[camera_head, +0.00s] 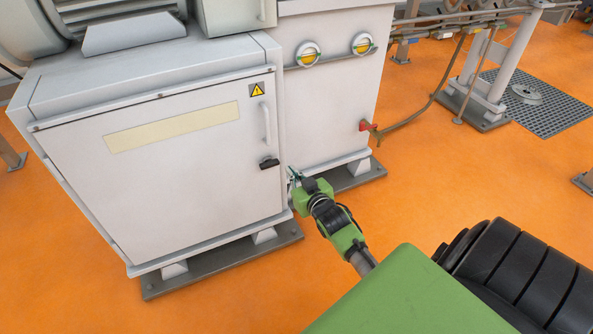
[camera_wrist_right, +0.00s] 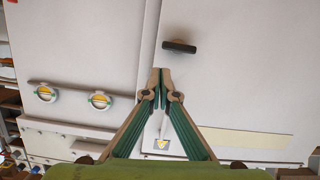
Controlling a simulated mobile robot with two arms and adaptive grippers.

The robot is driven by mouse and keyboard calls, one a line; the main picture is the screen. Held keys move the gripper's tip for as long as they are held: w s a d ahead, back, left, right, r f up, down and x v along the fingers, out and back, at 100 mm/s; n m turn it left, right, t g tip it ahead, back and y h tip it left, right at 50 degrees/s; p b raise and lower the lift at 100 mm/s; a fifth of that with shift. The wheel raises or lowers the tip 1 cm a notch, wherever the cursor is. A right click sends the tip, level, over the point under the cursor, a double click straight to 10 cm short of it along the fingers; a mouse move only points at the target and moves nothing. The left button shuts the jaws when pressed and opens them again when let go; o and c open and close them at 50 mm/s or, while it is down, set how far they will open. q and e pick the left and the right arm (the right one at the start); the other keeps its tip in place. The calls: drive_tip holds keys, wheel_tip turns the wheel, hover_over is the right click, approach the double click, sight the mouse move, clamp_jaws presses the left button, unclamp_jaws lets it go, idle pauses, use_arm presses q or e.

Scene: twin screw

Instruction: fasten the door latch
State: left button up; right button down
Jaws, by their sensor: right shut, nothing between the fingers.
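A white cabinet door (camera_head: 160,190) is closed or nearly so; I cannot tell whether it is fully flush. A small black latch (camera_head: 269,163) sits at its right edge, lying roughly level. It also shows in the right wrist view (camera_wrist_right: 180,46), just beyond the fingertips and a little to the right. My right gripper (camera_head: 293,176) is just right of the latch and slightly lower, apart from it in the picture. In the wrist view its green fingers (camera_wrist_right: 161,76) meet at the tips, shut and empty. My left gripper is not in view.
A vertical white handle (camera_head: 265,123) and a yellow warning sign (camera_head: 257,89) are above the latch. A second white cabinet (camera_head: 327,112) with two round gauges and a red valve (camera_head: 368,126) stands to the right. The orange floor (camera_head: 440,190) is open there.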

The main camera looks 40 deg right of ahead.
drive_tip(key=v, duration=0.3)
drive_tip(key=shift+s+r, duration=0.1)
drive_tip(key=shift+s, duration=0.1)
idle(0.4)
